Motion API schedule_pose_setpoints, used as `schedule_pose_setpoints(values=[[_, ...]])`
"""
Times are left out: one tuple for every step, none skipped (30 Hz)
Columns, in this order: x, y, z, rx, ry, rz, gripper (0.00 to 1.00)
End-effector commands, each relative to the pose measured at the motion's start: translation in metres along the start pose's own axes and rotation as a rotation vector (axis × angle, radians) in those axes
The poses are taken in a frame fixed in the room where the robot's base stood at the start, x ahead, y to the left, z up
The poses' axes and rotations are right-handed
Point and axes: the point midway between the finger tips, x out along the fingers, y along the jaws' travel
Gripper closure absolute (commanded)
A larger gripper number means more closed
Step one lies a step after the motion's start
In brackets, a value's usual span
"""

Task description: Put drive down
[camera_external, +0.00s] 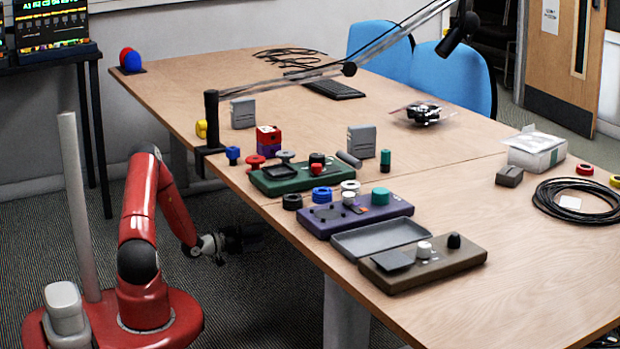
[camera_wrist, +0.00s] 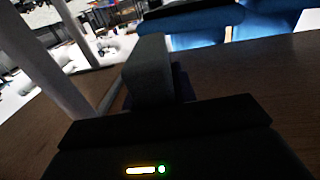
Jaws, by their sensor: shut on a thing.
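My gripper (camera_external: 250,238) is beside the left edge of the table, seemingly below the tabletop in the external view, and looks dark there. In the wrist view a grey block (camera_wrist: 149,68), apparently the drive, stands out in front of the dark gripper body, and my gripper is shut on it. The fingers are too dark to make out clearly. In the external view the held thing cannot be told apart from the dark gripper. Two similar grey upright boxes stand on the table, one at the back left (camera_external: 243,113) and one near the middle (camera_external: 361,142).
The wooden table (camera_external: 560,270) holds a green device (camera_external: 285,182), a purple device (camera_external: 385,212) and a brown device (camera_external: 445,262) along its near edge, with several coloured knobs around them. A lamp arm clamp (camera_external: 211,125) stands at the left edge. The right front tabletop is clear.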

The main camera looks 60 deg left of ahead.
Motion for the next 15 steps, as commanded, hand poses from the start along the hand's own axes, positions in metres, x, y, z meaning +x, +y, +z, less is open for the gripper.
schedule_pose_setpoints(values=[[-0.011,-0.028,-0.009,0.012,0.001,-0.033,1.0],[-0.017,-0.042,-0.015,0.014,0.001,-0.05,1.0],[-0.026,-0.06,-0.022,0.013,0.002,-0.072,1.0],[-0.033,-0.074,-0.029,0.013,0.002,-0.088,1.0],[-0.041,-0.087,-0.035,0.013,0.001,-0.103,1.0],[-0.051,-0.104,-0.045,0.014,0.001,-0.123,1.0],[-0.059,-0.117,-0.052,0.014,0.001,-0.138,1.0],[-0.067,-0.129,-0.06,0.014,0.002,-0.152,1.0],[-0.078,-0.144,-0.071,0.013,0.001,-0.17,1.0],[-0.087,-0.155,-0.08,0.014,0.001,-0.183,1.0],[-0.096,-0.165,-0.089,0.014,0.0,-0.196,1.0],[-0.108,-0.179,-0.102,0.014,0.001,-0.212,1.0],[-0.118,-0.188,-0.112,0.013,0.001,-0.224,1.0],[-0.127,-0.197,-0.122,0.014,0.001,-0.236,1.0],[-0.14,-0.208,-0.136,0.014,0.001,-0.251,1.0]])
